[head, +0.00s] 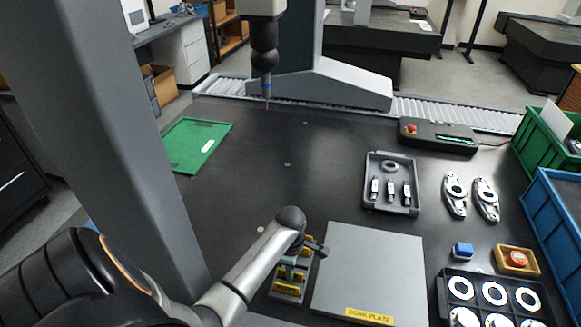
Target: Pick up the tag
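Several yellow tags or labels (287,289) show on a small grey holder below my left wrist, left of a grey plate. I cannot tell which one is the tag, or whether any is loose. My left arm reaches in from the lower left, and my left gripper (316,247) is above the holder, near the plate's upper left corner. The wrist and fingers cover part of the holder. The fingers are small and seen from the side, so whether they are open, shut or holding something is unclear. My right gripper is not in view.
The grey plate (372,262) carries a yellow label. A measuring probe (266,85) hangs behind. The table's middle is clear.

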